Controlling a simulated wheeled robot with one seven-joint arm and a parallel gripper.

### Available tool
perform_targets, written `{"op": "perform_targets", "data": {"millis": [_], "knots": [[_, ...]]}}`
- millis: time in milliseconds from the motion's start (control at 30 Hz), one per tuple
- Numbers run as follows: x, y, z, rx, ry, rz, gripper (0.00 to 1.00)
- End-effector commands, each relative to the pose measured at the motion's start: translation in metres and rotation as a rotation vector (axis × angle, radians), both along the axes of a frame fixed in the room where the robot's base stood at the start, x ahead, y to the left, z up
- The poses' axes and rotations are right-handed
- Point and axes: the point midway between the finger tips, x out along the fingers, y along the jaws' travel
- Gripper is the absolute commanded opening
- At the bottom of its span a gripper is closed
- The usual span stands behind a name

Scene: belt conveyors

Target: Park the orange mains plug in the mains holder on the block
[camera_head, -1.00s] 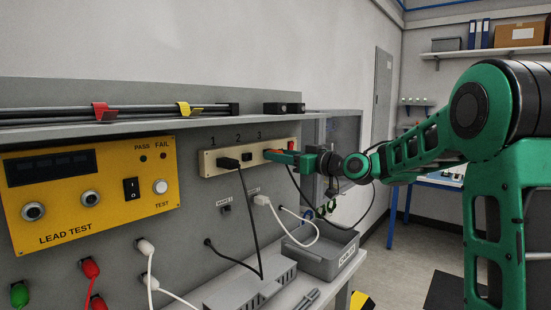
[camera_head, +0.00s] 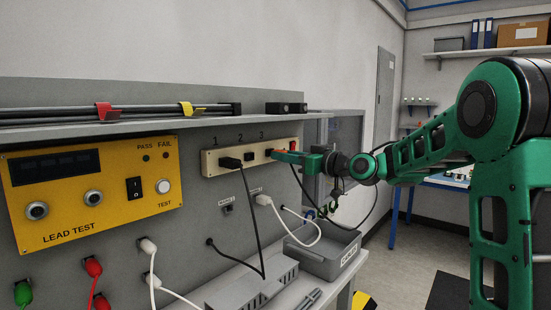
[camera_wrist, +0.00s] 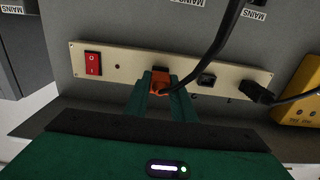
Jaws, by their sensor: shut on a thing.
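The orange mains plug (camera_wrist: 160,83) sits at position 3 of the cream socket strip (camera_head: 210,163), with a black cable running from it. My gripper (camera_wrist: 162,90) is shut on the plug, one green finger on each side. In the head view my gripper (camera_head: 285,155) hides most of the plug and reaches the strip from the right. I cannot tell whether the plug is fully seated. A grey block (camera_head: 255,288) lies on the bench below. I cannot make out a mains holder on it.
A black plug (camera_head: 230,163) fills position 1; position 2 (camera_head: 250,156) is empty. A white plug (camera_head: 263,199) with a white cable is at a panel inlet. A grey cables bin (camera_head: 320,262) stands right of the block. A shelf (camera_head: 290,123) overhangs the strip.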

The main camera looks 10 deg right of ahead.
Motion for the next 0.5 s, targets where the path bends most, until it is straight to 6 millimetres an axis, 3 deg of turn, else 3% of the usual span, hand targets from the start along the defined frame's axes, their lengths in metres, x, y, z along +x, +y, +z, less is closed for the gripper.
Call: {"op": "perform_targets", "data": {"millis": [500], "knots": [[-0.018,-0.013,0.0,0.0,0.0,0.0,0.0]]}}
